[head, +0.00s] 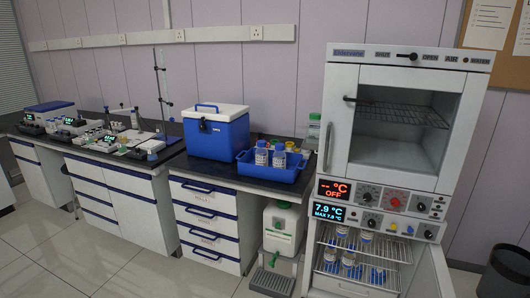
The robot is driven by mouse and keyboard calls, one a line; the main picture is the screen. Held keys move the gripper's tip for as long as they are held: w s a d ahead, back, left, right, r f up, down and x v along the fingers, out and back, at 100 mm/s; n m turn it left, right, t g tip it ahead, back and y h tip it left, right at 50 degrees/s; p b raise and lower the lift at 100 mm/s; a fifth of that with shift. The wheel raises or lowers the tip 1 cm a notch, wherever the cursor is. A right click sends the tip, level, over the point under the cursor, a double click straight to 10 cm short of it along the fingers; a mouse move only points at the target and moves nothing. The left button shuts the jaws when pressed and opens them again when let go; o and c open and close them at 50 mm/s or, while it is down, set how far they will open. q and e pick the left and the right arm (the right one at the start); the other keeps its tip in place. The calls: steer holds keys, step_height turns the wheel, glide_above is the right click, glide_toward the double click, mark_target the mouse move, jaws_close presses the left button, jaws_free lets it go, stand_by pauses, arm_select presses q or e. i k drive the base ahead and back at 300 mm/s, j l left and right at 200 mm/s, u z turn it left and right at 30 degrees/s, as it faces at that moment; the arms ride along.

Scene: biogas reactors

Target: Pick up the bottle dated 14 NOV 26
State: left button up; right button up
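Several blue-capped bottles stand in the lit lower compartment of the white cabinet at the right, among them one at the left of the compartment (330,256) and one on the upper rack (366,237). Two more labelled bottles with blue caps, a left one (262,154) and a right one (279,156), stand in a blue tray (290,176) on the bench. The labels are too small to read, so I cannot tell which bottle is dated 14 NOV 26. Neither of my grippers is in view.
The lower compartment's door (436,278) stands open to the right. The upper chamber (400,125) holds an empty wire rack. A blue cool box (215,138) stands left of the tray. A white canister (283,228) is under the bench. The floor (130,262) in front is clear.

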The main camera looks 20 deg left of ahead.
mark_target(261, 153)
steer(key=i+l, duration=0.15)
steer(key=i, duration=0.5)
steer(key=i+l+u, duration=0.1)
steer(key=i, duration=0.6)
